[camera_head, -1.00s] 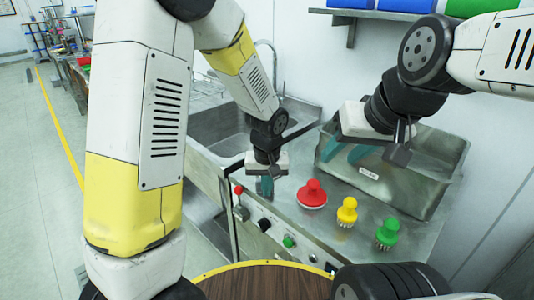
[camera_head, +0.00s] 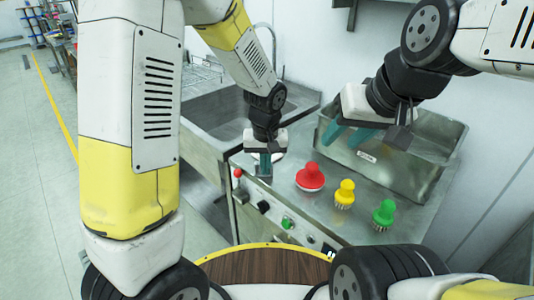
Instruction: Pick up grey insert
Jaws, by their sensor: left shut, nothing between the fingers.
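I cannot make out a grey insert for certain. A pale round thing (camera_head: 278,157) shows around my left fingers on the steel counter, mostly hidden by them; I cannot tell what it is. My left gripper (camera_head: 265,168) points down just above or at the counter, left of the red knob-shaped piece, with its teal fingers together and nothing visible between them. My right gripper (camera_head: 348,138) hangs over the near left edge of the metal bin (camera_head: 420,165), its teal fingers apart and empty.
A sink (camera_head: 215,125) lies behind to the left. A red-tipped lever (camera_head: 238,173) and buttons line the front panel.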

